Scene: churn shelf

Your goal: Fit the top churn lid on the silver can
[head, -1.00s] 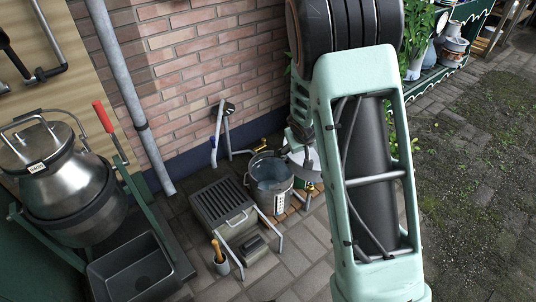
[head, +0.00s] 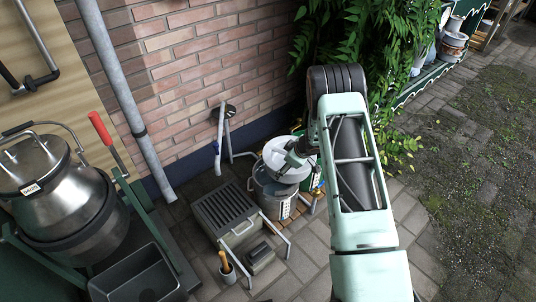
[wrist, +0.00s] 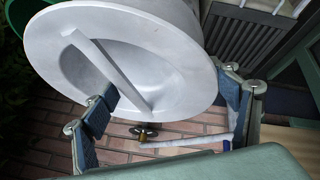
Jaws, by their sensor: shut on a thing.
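A pale grey churn lid (wrist: 165,60), round with a recessed face and a straight bar across it, fills the upper wrist view. In the head view the lid (head: 274,152) is a tilted light disc above the back of an open silver can (head: 272,196). My gripper (head: 294,158) is at the lid. In the wrist view its fingers (wrist: 168,100) are spread, one overlapping the bar and one at the rim. It is shut on the lid, but the exact contact is unclear. Part of the can's mouth is hidden by the lid.
A grated grey stand (head: 225,214) is left of the can, and a brush holder (head: 228,274) in front. A lidded metal churn (head: 65,205) sits in a green frame at far left. A green object (head: 318,184), partly hidden, is right of the can. A brick wall (head: 190,70) stands behind.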

